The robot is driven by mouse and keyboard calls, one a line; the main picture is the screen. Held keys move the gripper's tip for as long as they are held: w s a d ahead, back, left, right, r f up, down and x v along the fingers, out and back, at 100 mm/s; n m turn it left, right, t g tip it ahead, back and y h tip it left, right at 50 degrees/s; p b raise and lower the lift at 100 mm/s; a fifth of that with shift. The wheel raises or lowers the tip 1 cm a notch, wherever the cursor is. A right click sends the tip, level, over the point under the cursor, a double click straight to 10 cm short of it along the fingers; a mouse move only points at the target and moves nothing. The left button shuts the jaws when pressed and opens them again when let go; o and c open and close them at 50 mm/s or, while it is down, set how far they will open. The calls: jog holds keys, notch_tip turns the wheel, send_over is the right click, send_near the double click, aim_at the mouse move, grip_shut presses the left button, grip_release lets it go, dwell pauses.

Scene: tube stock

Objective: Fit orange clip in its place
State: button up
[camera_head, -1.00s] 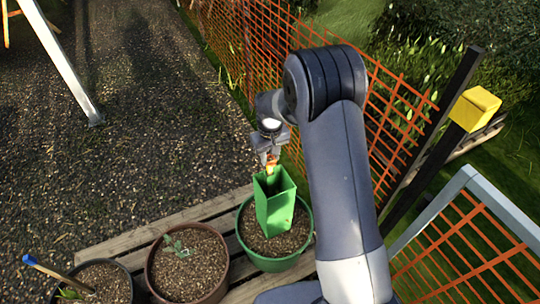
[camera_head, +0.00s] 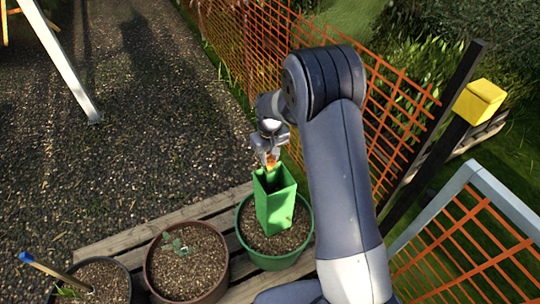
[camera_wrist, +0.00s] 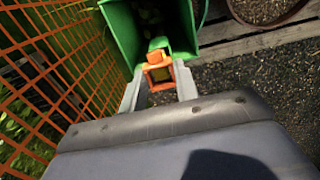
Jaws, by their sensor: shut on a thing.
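The orange clip (camera_wrist: 158,74) is between the two fingers of my gripper (camera_wrist: 160,92) in the wrist view. In the head view the clip (camera_head: 270,161) shows small and orange under my gripper (camera_head: 268,156). A green square tube (camera_head: 276,206) stands in a green pot of soil, open at the top. The clip is at the rim of the tube (camera_wrist: 122,32), at its near edge in the wrist view. I cannot tell whether it touches the tube wall. The inside of the tube is dark, with something yellowish behind the clip.
The green pot (camera_head: 274,263) stands on wooden slats beside a brown pot (camera_head: 150,274) with a small plant and a dark pot (camera_head: 128,285) with a blue-tipped stick. Orange mesh fence (camera_head: 225,40) runs close behind my arm. Gravel lies open to the left.

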aim_at(270, 161)
jog(key=shift+f, duration=0.15)
jog(key=shift+f+b, duration=1.05)
jog(key=shift+f, duration=0.25)
jog(key=shift+f+b, duration=0.45)
jog(key=shift+f, duration=0.15)
jog(key=o, duration=1)
